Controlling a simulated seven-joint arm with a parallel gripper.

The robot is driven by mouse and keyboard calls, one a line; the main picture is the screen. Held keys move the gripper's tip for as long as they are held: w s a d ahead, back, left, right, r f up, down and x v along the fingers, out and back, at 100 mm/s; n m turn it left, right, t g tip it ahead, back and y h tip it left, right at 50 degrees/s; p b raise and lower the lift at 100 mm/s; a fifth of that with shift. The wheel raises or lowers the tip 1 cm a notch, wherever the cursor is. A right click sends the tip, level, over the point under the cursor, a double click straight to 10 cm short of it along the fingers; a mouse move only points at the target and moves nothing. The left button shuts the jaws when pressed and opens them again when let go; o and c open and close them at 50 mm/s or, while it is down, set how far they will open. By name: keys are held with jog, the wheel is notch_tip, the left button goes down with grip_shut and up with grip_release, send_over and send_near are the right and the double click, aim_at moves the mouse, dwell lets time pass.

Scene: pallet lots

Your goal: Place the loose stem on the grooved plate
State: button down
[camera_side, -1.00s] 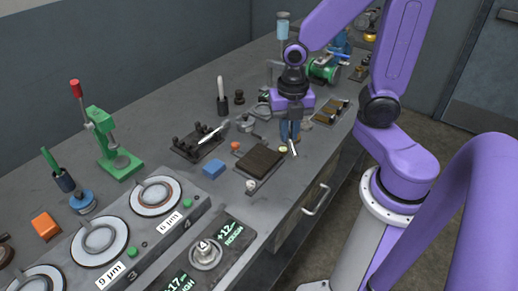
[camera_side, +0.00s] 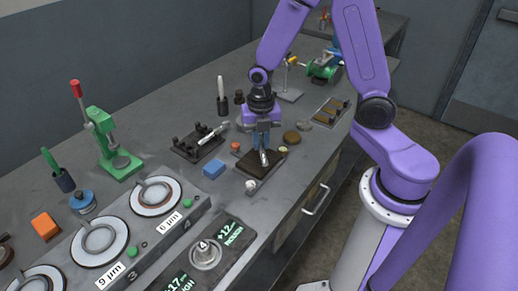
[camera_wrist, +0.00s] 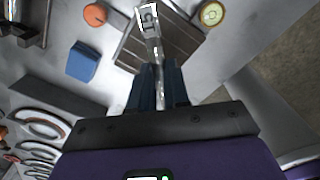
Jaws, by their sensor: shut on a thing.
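My gripper (camera_side: 263,147) is shut on a shiny metal stem (camera_side: 264,158), which tilts down from the fingers over the dark grooved plate (camera_side: 248,167). In the wrist view the stem (camera_wrist: 150,24) runs forward from between the blue fingertips (camera_wrist: 159,75), its wider, marked end over the plate (camera_wrist: 183,40). I cannot tell whether the stem touches the plate. The fingers hide part of the stem and part of the plate.
A blue block (camera_side: 213,169) and an orange-red round piece (camera_side: 235,146) are left of the plate. A black rack (camera_side: 187,146) holding a light-coloured tool stands farther left. A small yellow-green disc (camera_side: 283,150) is close by on the right. The bench's front edge is near.

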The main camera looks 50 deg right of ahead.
jog(key=shift+w+f, duration=0.35)
jog(key=shift+f, duration=1.55)
jog(key=shift+f, duration=0.1)
jog(key=c, duration=1.1)
grip_release()
